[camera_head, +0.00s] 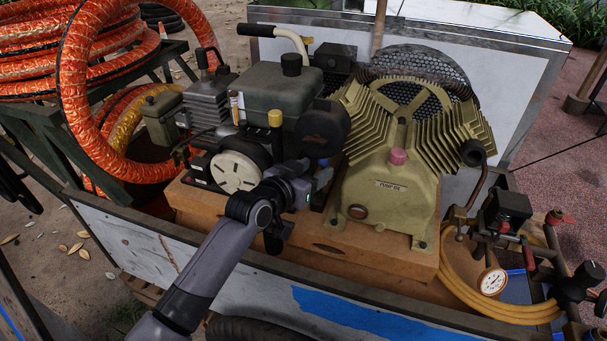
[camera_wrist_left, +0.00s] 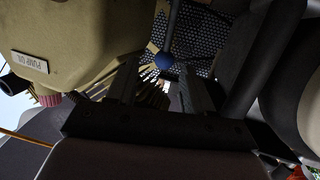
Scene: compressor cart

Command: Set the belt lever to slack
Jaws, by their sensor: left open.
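A thin dark lever with a round blue knob (camera_wrist_left: 164,61) shows in the left wrist view, in front of a perforated metal guard (camera_wrist_left: 190,42). I take it for the belt lever. My left gripper (camera_wrist_left: 160,88) is open, and the knob appears between and just beyond its two fingertips. I cannot tell whether either finger touches it. In the head view my left gripper (camera_head: 322,182) is between the engine and the olive compressor pump (camera_head: 392,190). A small blue spot just above the gripper may be the knob; the rest of the lever is hidden there. My right gripper is not in view.
The engine (camera_head: 238,170) with its pale round cover stands left of the gripper. The finned pump is close on the right, its guard (camera_head: 425,65) behind. A gauge (camera_head: 492,281) and hoses are at the right. The cart's front wall (camera_head: 250,285) runs below my arm.

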